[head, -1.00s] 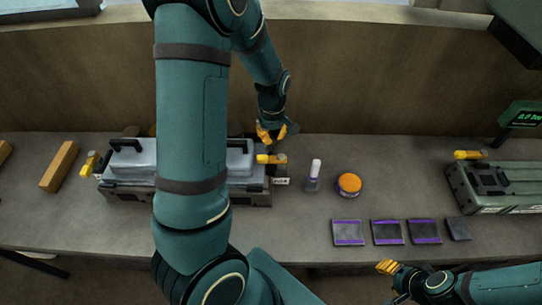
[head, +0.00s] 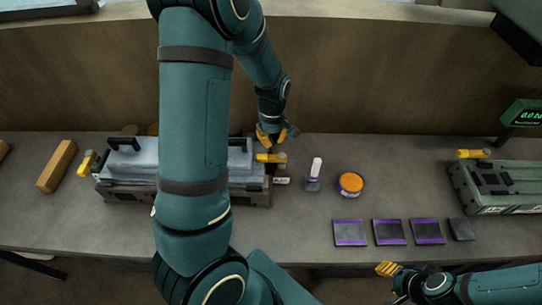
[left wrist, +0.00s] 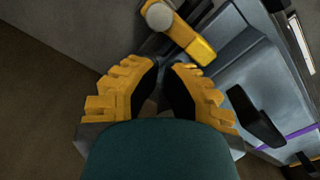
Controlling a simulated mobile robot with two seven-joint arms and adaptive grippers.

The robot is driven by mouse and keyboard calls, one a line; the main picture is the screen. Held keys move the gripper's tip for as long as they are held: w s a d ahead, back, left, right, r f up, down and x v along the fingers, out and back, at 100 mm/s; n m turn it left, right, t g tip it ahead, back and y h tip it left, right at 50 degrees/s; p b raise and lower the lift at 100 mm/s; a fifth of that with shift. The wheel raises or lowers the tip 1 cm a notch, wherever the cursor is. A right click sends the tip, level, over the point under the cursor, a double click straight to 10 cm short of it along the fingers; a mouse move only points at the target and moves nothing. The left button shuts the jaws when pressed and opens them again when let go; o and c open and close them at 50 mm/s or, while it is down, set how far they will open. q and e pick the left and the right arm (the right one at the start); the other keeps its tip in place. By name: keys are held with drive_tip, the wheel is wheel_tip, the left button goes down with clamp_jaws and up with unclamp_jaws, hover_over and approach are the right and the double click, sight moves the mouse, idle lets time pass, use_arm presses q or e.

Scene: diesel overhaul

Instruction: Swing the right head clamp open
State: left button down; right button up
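The right head clamp (head: 270,158) has a yellow handle and sits at the right end of the grey cylinder head (head: 240,160). Its yellow handle (left wrist: 190,38) also shows in the left wrist view, beyond my fingertips. My left gripper (head: 271,138) points down just behind the clamp. In the left wrist view my left gripper (left wrist: 165,68) has its yellow-backed fingers apart, with nothing seen held between them. A second yellow clamp (head: 87,163) is at the head's left end. My right gripper (head: 388,280) is at the lower right, away from the clamp, its finger gap unclear.
My left arm hides the middle of the head. A brush-like item (head: 315,174), an orange-lidded tub (head: 350,184) and several dark pads (head: 388,232) lie right of it. A yellow-brown block (head: 57,166) is left. A green case-like unit (head: 500,185) stands far right.

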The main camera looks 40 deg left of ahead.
sight(272, 155)
use_arm(q)
drive_tip(key=shift+f+b, duration=0.75)
drive_tip(key=shift+f, duration=0.35)
drive_tip(key=shift+r+p, duration=0.25)
drive_tip(key=shift+p, duration=0.1)
drive_tip(key=shift+s+d, duration=0.15)
drive_tip(key=shift+s+d, duration=0.2)
drive_tip(key=shift+s, duration=0.05)
drive_tip(key=shift+s+d+p, duration=0.45)
drive_tip(key=shift+s+d, duration=0.2)
drive_tip(key=shift+s, duration=0.15)
drive_tip(key=shift+s+d, duration=0.2)
drive_tip(key=shift+s, duration=0.05)
drive_tip(key=shift+s+d, duration=0.25)
drive_tip(key=shift+s, duration=0.05)
idle(0.5)
drive_tip(key=shift+s+d+p, duration=0.15)
drive_tip(key=shift+d+p, duration=0.25)
drive_tip(key=shift+d, duration=0.05)
